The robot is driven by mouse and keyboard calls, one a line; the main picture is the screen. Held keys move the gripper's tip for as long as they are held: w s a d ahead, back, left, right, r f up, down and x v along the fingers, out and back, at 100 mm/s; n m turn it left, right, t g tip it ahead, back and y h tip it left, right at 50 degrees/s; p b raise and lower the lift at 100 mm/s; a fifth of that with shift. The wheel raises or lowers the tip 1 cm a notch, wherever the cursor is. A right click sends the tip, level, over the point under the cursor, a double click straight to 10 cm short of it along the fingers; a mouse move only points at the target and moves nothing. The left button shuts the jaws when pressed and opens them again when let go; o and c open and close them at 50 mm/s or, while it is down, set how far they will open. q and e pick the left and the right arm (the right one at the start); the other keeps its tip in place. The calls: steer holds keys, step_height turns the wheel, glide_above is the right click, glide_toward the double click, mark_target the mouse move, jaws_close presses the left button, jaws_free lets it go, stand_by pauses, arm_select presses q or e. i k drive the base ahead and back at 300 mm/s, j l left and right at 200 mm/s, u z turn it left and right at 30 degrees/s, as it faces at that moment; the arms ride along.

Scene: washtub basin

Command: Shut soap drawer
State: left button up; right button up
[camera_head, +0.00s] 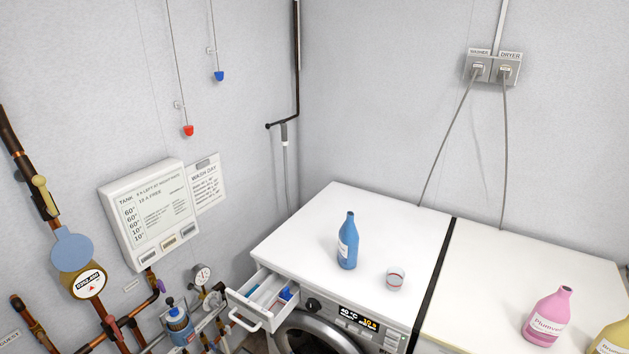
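The soap drawer (262,304) is pulled out from the top left of the washer's front. Its white front with a handle (245,322) stands clear of the machine, and its compartments show, with blue inside. The white washer (318,222) stands in the corner, with a lit display (358,318) and a round door (318,338) partly cut off by the lower edge. Neither of my grippers is in view.
A blue bottle (348,243) and a small clear cup (395,279) stand on the washer. A pink bottle (547,318) and a yellow bottle (612,340) stand on the dryer (530,259). Pipes, a gauge (202,274) and a blue canister (178,326) are left of the drawer.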

mark_target(257, 300)
steer(key=i+j+u, duration=0.15)
steer(key=i+u, duration=0.45)
steer(key=u, duration=0.15)
